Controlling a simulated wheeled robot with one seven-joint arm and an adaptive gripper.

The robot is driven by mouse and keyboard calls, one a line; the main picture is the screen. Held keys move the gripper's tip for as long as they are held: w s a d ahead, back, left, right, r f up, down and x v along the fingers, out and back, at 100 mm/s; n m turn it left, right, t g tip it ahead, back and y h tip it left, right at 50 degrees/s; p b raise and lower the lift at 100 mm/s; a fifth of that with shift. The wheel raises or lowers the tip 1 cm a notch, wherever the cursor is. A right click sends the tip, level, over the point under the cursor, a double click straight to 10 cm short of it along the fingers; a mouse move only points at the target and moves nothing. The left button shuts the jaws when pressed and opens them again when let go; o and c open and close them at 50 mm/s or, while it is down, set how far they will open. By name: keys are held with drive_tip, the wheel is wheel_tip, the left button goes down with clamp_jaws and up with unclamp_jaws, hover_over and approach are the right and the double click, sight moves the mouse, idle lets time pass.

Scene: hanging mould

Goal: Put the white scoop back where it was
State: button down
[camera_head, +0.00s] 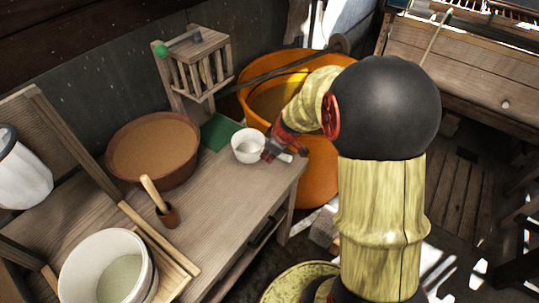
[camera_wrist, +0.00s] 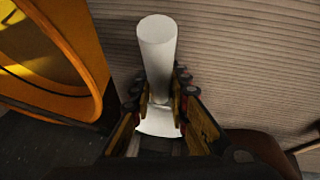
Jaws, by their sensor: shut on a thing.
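The white scoop (camera_head: 247,146) is at the right end of the wooden bench, just right of a dark green mat (camera_head: 216,134). Its bowl faces up. My gripper (camera_head: 271,150) is shut on the scoop from the right side, and a short white handle end shows beyond the fingers. In the wrist view, the scoop's handle (camera_wrist: 157,45) points up between the fingers, and part of its wider white body shows lower down. The gripper (camera_wrist: 160,103) hides some of the scoop. I cannot tell whether the scoop touches the bench.
A brown bowl (camera_head: 152,147) stands left on the bench (camera_head: 222,205). A small slatted wooden rack (camera_head: 200,65) is behind, and an orange tub (camera_head: 318,170) stands beyond the right edge. A wooden-handled tool (camera_head: 155,193) and a white bucket (camera_head: 80,285) are nearer. The bench front right is clear.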

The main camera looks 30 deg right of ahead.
idle(0.3)
drive_tip(key=c, duration=1.7)
unclamp_jaws()
drive_tip(key=shift+r, duration=0.1)
drive_tip(key=shift+r, duration=0.25)
drive_tip(key=p+v, duration=0.4)
drive_tip(key=v, duration=0.7)
drive_tip(key=s+a+r+m, duration=0.2)
drive_tip(key=s+a+r, duration=0.4)
drive_tip(key=a+r, duration=0.5)
drive_tip(key=s+a+r+m, duration=0.1)
drive_tip(key=s+a, duration=0.1)
drive_tip(key=s, duration=0.2)
drive_tip(key=s+a+r+m, duration=0.1)
drive_tip(key=s+a, duration=0.2)
drive_tip(key=s+a+r+m, duration=0.1)
drive_tip(key=s+a, duration=0.1)
drive_tip(key=s, duration=0.2)
drive_tip(key=shift+s+a+r+t, duration=0.25)
drive_tip(key=shift+s+r+t, duration=0.05)
drive_tip(key=shift+s+r, duration=0.1)
